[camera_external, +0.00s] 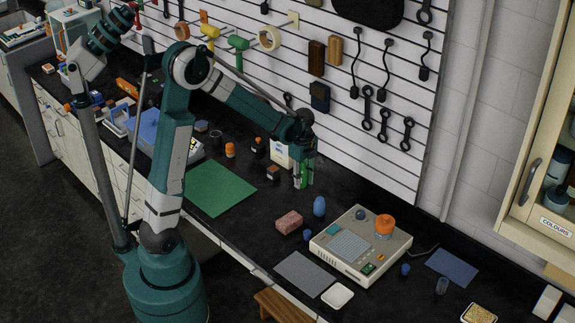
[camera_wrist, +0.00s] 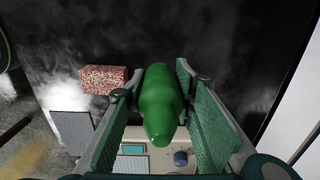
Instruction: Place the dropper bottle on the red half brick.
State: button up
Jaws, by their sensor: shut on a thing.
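The green dropper bottle (camera_wrist: 160,100), with a rounded body and tapered tip, is between the fingers of my gripper (camera_wrist: 160,108) in the wrist view. My gripper (camera_external: 303,178) is shut on it and holds it above the black bench in the external view, where the bottle is mostly hidden by the fingers. The red half brick (camera_external: 289,222) is a speckled reddish block on the bench, in front of and slightly left of my gripper. It also shows in the wrist view (camera_wrist: 103,80), left of the bottle and apart from it. Its visible top is bare.
A blue egg-shaped thing (camera_external: 319,206) stands just right of the brick. A beige device (camera_external: 345,265) with an orange roll (camera_external: 384,228) is further right. A grey mat (camera_external: 304,272) and white dish (camera_external: 337,296) lie in front.

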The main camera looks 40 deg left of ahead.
jog(key=s+d+r+m+p, duration=0.1)
jog(key=s+d, duration=0.1)
jog(key=s, duration=0.4)
jog(key=s+d+r+p, duration=0.2)
jog(key=s+d, duration=0.1)
jog(key=s, duration=0.3)
jog(key=shift+s+m, duration=0.4)
send_over(289, 219)
jog(key=shift+f, duration=2.9)
jog(key=shift+f, duration=2.1)
jog(key=shift+f, duration=0.1)
